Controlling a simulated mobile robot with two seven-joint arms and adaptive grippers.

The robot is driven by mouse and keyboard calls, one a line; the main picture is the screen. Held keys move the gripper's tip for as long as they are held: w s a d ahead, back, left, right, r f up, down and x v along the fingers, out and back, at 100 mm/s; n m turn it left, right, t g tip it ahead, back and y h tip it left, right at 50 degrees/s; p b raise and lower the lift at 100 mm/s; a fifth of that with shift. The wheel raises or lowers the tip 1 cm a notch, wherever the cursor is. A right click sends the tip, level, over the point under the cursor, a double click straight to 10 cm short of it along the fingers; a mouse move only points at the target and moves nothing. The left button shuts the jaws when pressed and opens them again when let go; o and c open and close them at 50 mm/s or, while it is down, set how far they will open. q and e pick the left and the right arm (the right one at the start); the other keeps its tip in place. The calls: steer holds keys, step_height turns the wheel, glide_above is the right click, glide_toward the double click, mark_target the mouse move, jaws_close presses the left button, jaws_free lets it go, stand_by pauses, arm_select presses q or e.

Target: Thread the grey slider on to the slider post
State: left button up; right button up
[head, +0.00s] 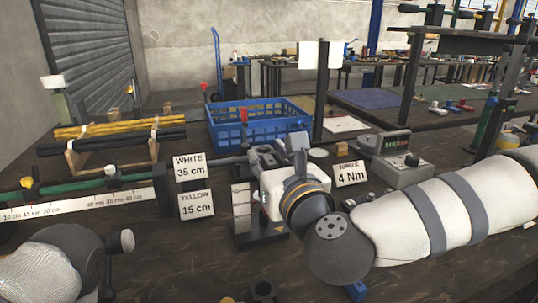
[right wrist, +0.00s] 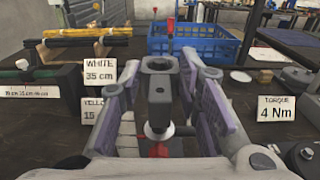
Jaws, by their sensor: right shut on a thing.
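My right gripper (right wrist: 161,78) is shut on a dark grey block with a round hole, which I take to be the grey slider (right wrist: 158,66). In the head view my right gripper (head: 278,158) is above the dark base (head: 262,236) of a stand with a white scale (head: 241,208); the slider is not clear there. In the right wrist view a dark upright piece with a white collar (right wrist: 158,131) shows just below the block, with red beneath it. I cannot tell which part is the slider post, or whether the block is around it.
A blue crate (head: 258,129) stands behind. White signs (head: 190,167) stand left of the stand, and a torque sign (head: 351,174) and grey control box (head: 403,160) stand right. A rack of yellow and black rods (head: 118,128) and a scale rail (head: 84,205) are at left.

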mark_target(269, 158)
arm_select(q)
steer(key=shift+s+f+g+b, duration=0.4)
steer(key=shift+s+f+b, duration=0.45)
steer(key=shift+f, duration=0.1)
arm_select(e)
steer(key=shift+f, duration=1.95)
arm_select(q)
steer(key=shift+s, duration=0.1)
arm_select(e)
steer(key=shift+f, duration=0.15)
steer(key=shift+s+d+f+b, duration=0.15)
steer(key=shift+f+b, duration=0.3)
steer(key=shift+f, duration=0.8)
steer(key=shift+c, duration=0.8)
steer(key=shift+r+p, duration=0.55)
steer(key=shift+r, duration=0.7)
steer(key=shift+r+p, duration=0.3)
steer(key=shift+r, duration=0.3)
steer(key=shift+r+p, duration=1.3)
steer(key=shift+r, duration=1.8)
arm_select(q)
steer(key=shift+t, duration=0.8)
steer(key=w+r, duration=0.4)
